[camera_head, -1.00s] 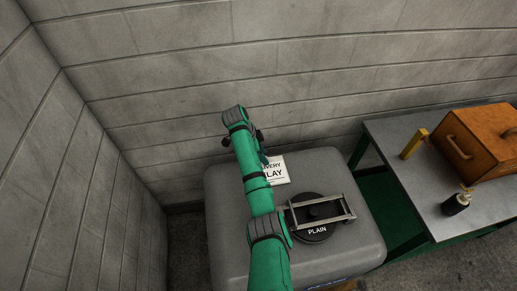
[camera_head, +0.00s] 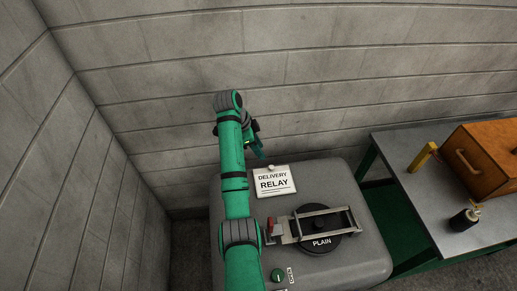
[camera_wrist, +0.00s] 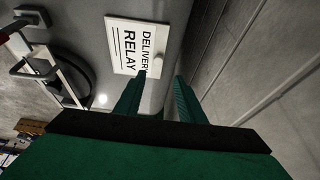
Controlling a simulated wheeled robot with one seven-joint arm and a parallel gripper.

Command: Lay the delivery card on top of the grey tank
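The white delivery card (camera_head: 272,181), printed "DELIVERY RELAY", appears to lie flat on top of the grey tank (camera_head: 335,178), near its back edge. A small pale knob sits at the card's upper edge. The card also shows in the wrist view (camera_wrist: 136,45), text turned sideways, beyond my fingertips. My gripper (camera_head: 258,150) is just behind and left of the card in the head view, partly hidden by my arm. In the wrist view my gripper (camera_wrist: 160,78) has its two green fingers apart with nothing between them. One fingertip overlaps the card's edge in the picture; I cannot tell whether it touches.
A black round lid marked "PLAIN" (camera_head: 321,242) with a metal clamp frame (camera_head: 350,218) is on the tank in front of the card. A bench (camera_head: 420,205) at right holds an orange box (camera_head: 490,160). Block walls stand behind and left.

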